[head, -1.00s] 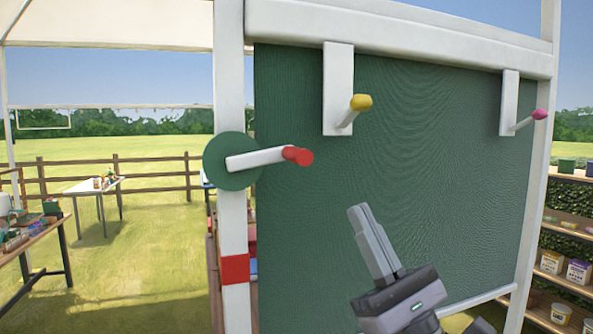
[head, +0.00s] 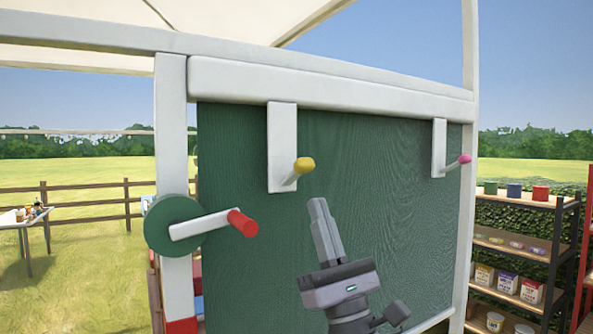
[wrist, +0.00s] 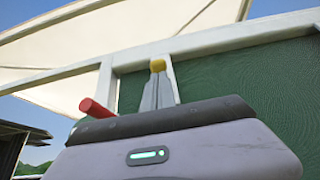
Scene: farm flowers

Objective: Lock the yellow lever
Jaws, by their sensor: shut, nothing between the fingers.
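The yellow lever is a white upright plate (head: 282,140) over the top edge of a green panel, with a peg ending in a yellow knob (head: 303,165). The plate hangs straight down from the white top rail. My gripper (head: 318,201) is shut and empty, pointing up, with its tips just below and right of the yellow knob in the head view. In the wrist view the fingertips (wrist: 157,76) line up under the yellow knob (wrist: 157,65). I cannot tell whether they touch.
A red-tipped lever (head: 242,222) on a green disc (head: 160,212) sits on the left post. A pink-tipped lever (head: 463,160) hangs at the panel's right. The green panel (head: 400,220) stands behind my gripper.

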